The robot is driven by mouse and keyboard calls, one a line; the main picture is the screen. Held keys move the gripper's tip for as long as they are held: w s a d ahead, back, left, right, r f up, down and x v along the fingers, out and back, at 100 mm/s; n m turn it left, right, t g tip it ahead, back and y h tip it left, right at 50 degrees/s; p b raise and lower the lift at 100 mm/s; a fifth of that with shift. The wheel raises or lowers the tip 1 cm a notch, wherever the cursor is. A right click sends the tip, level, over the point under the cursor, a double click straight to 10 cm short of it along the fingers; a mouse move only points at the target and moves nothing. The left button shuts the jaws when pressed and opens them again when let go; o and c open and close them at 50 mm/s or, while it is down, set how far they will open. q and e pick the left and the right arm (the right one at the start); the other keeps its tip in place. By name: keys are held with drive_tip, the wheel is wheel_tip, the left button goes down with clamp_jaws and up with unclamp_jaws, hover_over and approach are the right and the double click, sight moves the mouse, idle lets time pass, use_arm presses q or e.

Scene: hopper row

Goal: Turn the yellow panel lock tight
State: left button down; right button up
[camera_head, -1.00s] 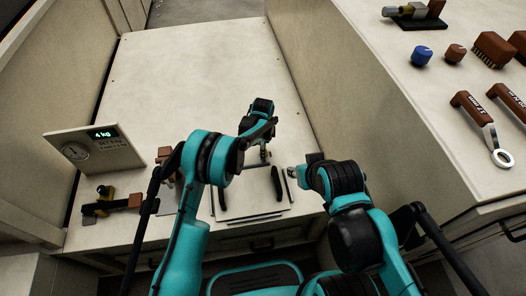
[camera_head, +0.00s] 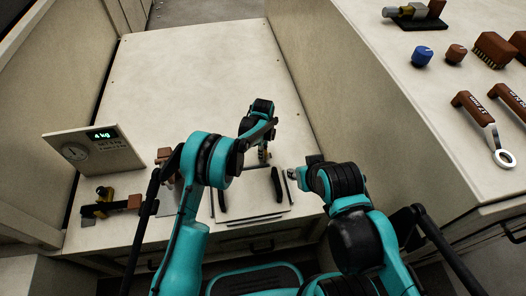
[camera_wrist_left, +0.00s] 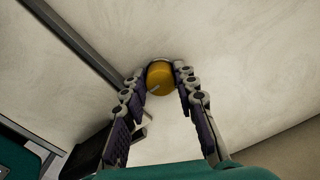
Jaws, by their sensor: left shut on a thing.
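The yellow panel lock (camera_wrist_left: 160,78) shows in the left wrist view as a round yellow knob against the pale surface. A small pale bar sticks out at its lower left. My left gripper (camera_wrist_left: 162,84) has its fingertips on both sides of the knob, shut on it. In the head view my left gripper (camera_head: 264,155) points down at the counter beyond the dark bars, and only a speck of yellow shows there. My right gripper (camera_head: 292,174) is low over the counter to the right, apart from the left one. Its fingers are too small to read.
A panel with a green display (camera_head: 94,150) and a black and yellow fixture (camera_head: 108,203) stand at the left. Dark bars (camera_head: 277,184) lie near the front edge. The right counter (camera_head: 425,95) holds knobs, a brush and a wrench (camera_head: 490,138). The back of the main counter is clear.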

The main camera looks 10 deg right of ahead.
use_arm(q)
drive_tip(key=c, duration=1.2)
unclamp_jaws()
wheel_tip(320, 180, up, 12)
